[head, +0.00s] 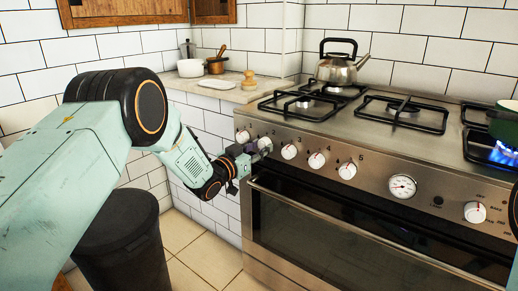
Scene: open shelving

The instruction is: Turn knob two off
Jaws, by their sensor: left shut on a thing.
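A row of white knobs with red marks runs along the stove's front panel, with numbers above several of them. Knob two (265,144) is second from the left, partly hidden by my left gripper (258,151). My left gripper reaches in from the left and is shut on knob two at the panel. The turn of knob two is too small and covered to read. Knob one (242,136) is just left of it, and knob three (289,152) is just right. My right gripper is not in view.
The steel stove (400,160) has a kettle (340,68) at the back left. A blue flame (503,154) burns under a green pot (504,122) at the right. The oven handle (330,232) runs below the knobs. A dark bin (125,245) stands below my left arm.

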